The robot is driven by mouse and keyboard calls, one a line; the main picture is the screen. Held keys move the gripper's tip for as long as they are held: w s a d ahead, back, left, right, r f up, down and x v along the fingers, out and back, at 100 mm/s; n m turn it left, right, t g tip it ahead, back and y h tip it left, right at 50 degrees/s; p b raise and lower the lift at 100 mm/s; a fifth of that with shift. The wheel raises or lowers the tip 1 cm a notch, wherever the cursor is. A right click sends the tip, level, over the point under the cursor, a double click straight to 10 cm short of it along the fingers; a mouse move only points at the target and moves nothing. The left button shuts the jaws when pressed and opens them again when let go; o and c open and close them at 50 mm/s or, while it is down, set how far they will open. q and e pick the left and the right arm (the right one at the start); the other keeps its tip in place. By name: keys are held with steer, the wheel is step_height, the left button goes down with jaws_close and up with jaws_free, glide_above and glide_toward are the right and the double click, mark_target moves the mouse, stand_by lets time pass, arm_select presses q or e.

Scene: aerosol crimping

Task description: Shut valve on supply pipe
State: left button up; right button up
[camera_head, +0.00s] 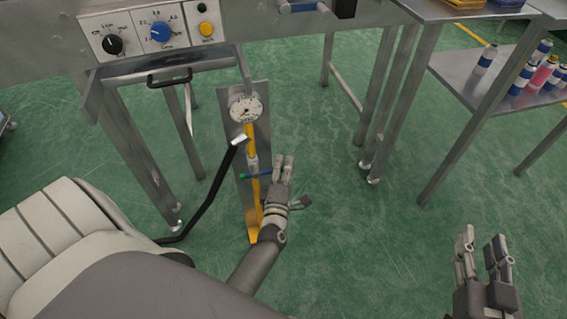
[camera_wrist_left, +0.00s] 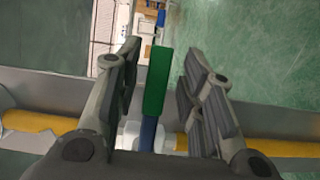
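The yellow supply pipe (camera_head: 254,195) runs down a metal plate under the table's front and crosses the left wrist view (camera_wrist_left: 262,148). Its valve lever is blue (camera_head: 258,174) with a green end (camera_head: 242,176), and it lies crosswise to the pipe. My left gripper (camera_head: 283,160) is at the right side of the pipe by the lever. In the left wrist view the green end (camera_wrist_left: 157,80) lies between my open fingers, with a gap on both sides. My right gripper (camera_head: 482,243) is open and empty at the lower right, away from the pipe.
A round gauge (camera_head: 246,109) sits above the valve. A black hose (camera_head: 208,198) hangs left of the pipe. A control panel (camera_head: 150,30) with knobs is above. A shelf (camera_head: 463,72) with several cans is at upper right. Green floor is clear between.

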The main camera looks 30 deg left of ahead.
arm_select(q)
steer(key=shift+r+n+b, duration=0.15)
steer(key=shift+n+b, duration=0.15)
steer(key=shift+b, duration=0.3)
steer(key=r+n+b, duration=0.1)
steer(key=b, duration=0.1)
steer(key=n+t+y+b, duration=0.1)
steer(key=n+b, duration=0.1)
steer(key=shift+a+r, duration=0.1)
steer(key=shift+r, duration=0.3)
steer(key=r+p+v, duration=0.1)
steer(key=p+v, duration=0.2)
steer(key=v, duration=0.8)
steer(key=d+r+m+t+b, duration=0.1)
steer(key=d+r+m+t, duration=0.1)
steer(key=r, duration=0.6)
steer(key=s+d+r+m+t+h+b, duration=0.1)
steer(key=d+r+m+t+b, duration=0.1)
steer(key=r+m+t, duration=0.3)
steer(key=s+d+r+m+t+h+b, duration=0.1)
steer(key=r+m, duration=0.4)
steer(key=r, duration=0.6)
steer(key=shift+d+m+t, duration=0.3)
steer(key=shift+d+t, duration=0.55)
steer(key=shift+t, duration=0.35)
steer(key=shift+s, duration=0.1)
steer(key=shift+c, duration=0.3)
